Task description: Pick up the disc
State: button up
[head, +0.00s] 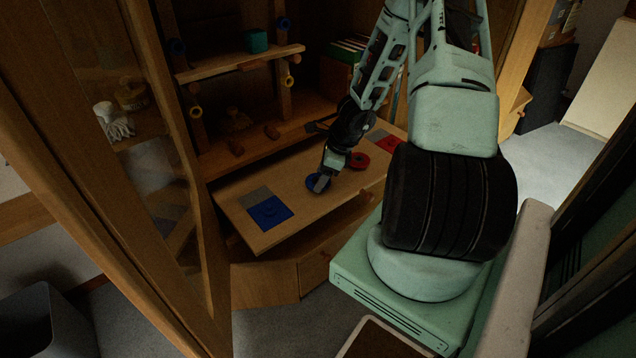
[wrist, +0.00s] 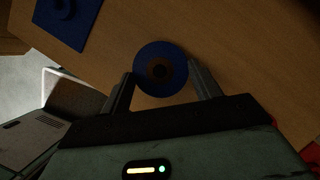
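A blue disc (wrist: 145,62) with a brownish ring and dark centre shows in the wrist view, between the fingertips of my gripper (wrist: 161,70). The fingers are spread to about the disc's width, one on each side. I cannot tell whether they touch it. In the head view my gripper (head: 321,184) points down over the blue disc (head: 311,180) on the wooden worktop (head: 300,212), hiding part of it. A red disc (head: 360,160) lies on the worktop to the right, beyond the gripper.
A blue square (head: 270,213) with a round blue piece on it and a grey patch beside it lies at the worktop's left. A red square (head: 387,144) lies at the right. Cabinet shelves (head: 240,65) rise behind. A glazed door (head: 150,150) stands open at the left.

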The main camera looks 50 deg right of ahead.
jog(key=shift+c, duration=1)
jog(key=shift+r, duration=0.1)
